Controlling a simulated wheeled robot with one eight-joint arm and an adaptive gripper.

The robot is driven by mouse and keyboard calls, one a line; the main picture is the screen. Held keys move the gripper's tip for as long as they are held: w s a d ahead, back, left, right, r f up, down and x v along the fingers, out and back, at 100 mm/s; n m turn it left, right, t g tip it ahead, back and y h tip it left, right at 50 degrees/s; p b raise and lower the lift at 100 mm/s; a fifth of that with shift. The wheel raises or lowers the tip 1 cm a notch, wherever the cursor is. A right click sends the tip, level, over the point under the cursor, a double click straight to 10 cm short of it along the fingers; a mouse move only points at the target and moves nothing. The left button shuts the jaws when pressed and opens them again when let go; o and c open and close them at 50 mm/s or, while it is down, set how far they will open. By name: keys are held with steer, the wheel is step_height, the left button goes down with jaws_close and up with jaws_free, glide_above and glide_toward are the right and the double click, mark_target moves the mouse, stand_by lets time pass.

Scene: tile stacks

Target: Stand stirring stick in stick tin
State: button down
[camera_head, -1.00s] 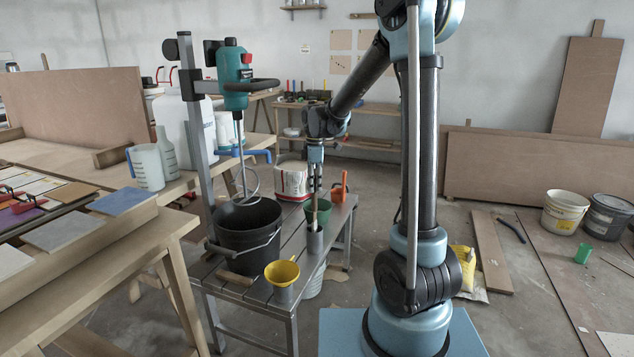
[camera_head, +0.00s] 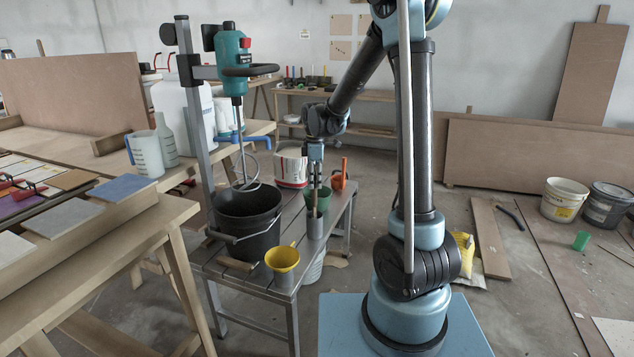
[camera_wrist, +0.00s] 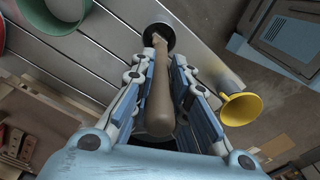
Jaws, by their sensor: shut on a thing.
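My gripper (camera_head: 315,186) is shut on the brown stirring stick (camera_head: 315,201), which hangs upright below it. The stick tin (camera_head: 315,228) is a narrow grey cylinder on the slatted metal bench, directly under the gripper. In the wrist view the stick (camera_wrist: 160,95) lies between the two fingers (camera_wrist: 163,68). Its far end reaches the dark round mouth of the tin (camera_wrist: 158,22) and appears to be inside it. How deep it sits is hidden.
An orange-handled tool (camera_head: 340,177) stands at the back right.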

steer(key=c, duration=1.5)
jaws_free()
steer(key=shift+o, duration=0.2)
steer(key=shift+r, duration=0.15)
step_height(320, 180, up, 12)
steer(key=shift+w+f, duration=0.1)
steer(key=shift+f, duration=0.05)
steer(key=shift+d, duration=0.1)
